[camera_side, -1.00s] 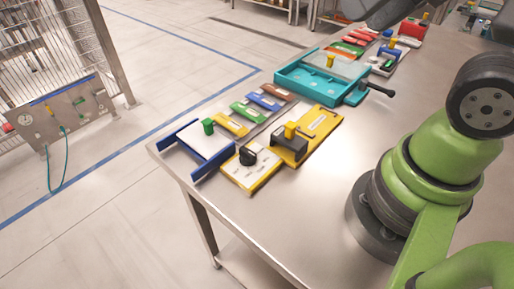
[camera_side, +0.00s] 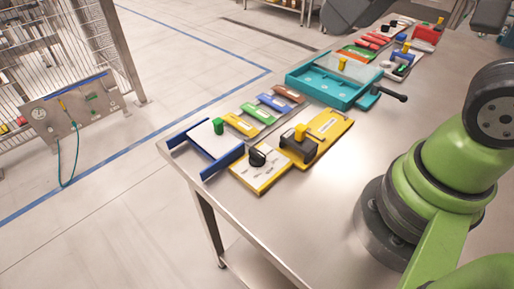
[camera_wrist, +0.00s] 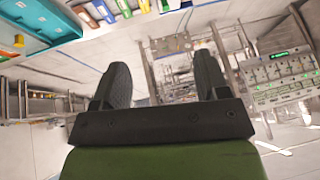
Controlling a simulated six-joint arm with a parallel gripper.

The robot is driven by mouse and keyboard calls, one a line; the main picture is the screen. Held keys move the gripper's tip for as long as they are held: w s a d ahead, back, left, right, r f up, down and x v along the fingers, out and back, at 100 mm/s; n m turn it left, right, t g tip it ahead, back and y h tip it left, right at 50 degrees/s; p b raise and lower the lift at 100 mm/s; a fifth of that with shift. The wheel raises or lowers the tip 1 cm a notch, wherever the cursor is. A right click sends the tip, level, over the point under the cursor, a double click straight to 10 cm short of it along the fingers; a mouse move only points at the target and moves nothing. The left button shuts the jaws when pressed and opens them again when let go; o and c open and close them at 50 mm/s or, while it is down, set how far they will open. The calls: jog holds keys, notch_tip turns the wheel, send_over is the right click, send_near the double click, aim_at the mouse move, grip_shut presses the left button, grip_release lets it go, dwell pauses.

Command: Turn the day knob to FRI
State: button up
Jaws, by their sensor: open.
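The day knob is most likely the black knob (camera_side: 257,157) on a pale panel with a yellow base (camera_side: 263,180), near the table's front left corner in the side view. The marks on the panel are too small to read, so I cannot tell which day the knob points to. In the wrist view my gripper (camera_wrist: 160,82) is open, with its two dark fingers wide apart and nothing between them. It is away from the knob, which does not show in the wrist view. The fingers do not show in the side view.
Beside the panel stand a blue-sided white tray (camera_side: 208,140) with a green knob and a yellow plate (camera_side: 333,128) with a black block. Small coloured blocks lie behind. A teal box (camera_side: 310,90) with a black handle stands farther back. The table's right middle is bare.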

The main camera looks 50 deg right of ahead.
jog(key=w+a+f+n+g, duration=0.3)
jog(key=w+f+n+g, duration=0.1)
jog(key=w+f+n, duration=0.5)
jog(key=n+g+h, duration=0.2)
jog(key=n, duration=0.7)
send_near(257, 152)
notch_tip(257, 152, down, 9)
jog(key=shift+s+d+f, duration=0.1)
jog(key=c, duration=0.9)
